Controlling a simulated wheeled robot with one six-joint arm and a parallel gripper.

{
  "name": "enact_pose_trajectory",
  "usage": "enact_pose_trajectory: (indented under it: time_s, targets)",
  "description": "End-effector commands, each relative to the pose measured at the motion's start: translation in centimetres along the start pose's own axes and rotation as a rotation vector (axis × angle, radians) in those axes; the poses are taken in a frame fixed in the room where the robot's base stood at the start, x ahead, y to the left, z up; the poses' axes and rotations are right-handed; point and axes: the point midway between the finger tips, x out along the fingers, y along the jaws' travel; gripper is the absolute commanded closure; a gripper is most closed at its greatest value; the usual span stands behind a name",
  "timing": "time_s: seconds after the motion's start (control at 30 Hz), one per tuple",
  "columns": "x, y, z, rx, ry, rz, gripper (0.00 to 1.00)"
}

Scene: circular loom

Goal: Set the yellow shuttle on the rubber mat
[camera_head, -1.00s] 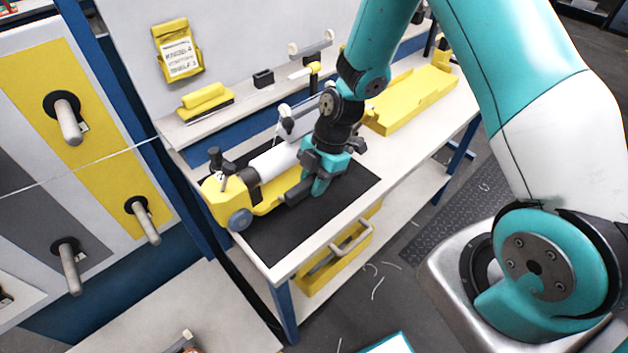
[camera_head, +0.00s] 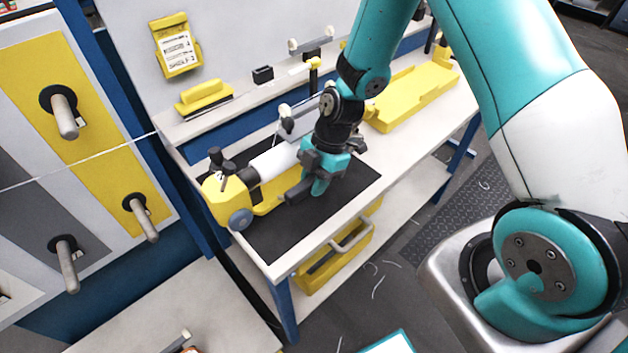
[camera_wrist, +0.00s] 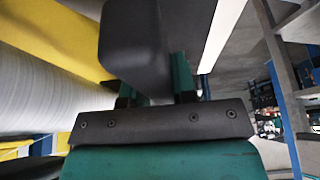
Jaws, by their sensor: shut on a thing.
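The yellow shuttle (camera_head: 222,192), with a white bobbin (camera_head: 273,161) and a grey wheel at its near end, lies along the black rubber mat (camera_head: 283,236) on the bench. It looks to be on or just above the mat; I cannot tell if it touches. My gripper (camera_head: 299,190) is shut on the shuttle's side near its middle. In the wrist view the shuttle's yellow side (camera_wrist: 60,38) and pale thread bobbin (camera_wrist: 45,95) are close beside the dark finger. My gripper and wrist hide the shuttle's far end.
A long yellow tray (camera_head: 412,97) lies on the bench to the right, behind my arm. A yellow block (camera_head: 205,98) and a small black holder (camera_head: 263,75) sit on the back ledge. The mat's near right part is clear.

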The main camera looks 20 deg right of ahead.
Motion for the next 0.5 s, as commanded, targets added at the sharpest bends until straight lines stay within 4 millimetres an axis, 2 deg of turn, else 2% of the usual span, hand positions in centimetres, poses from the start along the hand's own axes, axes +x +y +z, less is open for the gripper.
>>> enact_pose_trajectory:
  time_s: [0.37,0.4,0.5]
  targets:
    - [0.14,0.04,0.07,0.0,-0.001,0.002,1.0]
    - [0.15,0.04,0.07,0.0,-0.001,0.001,0.7]
    - [0.16,0.02,0.07,0.0,-0.001,0.001,0.47]
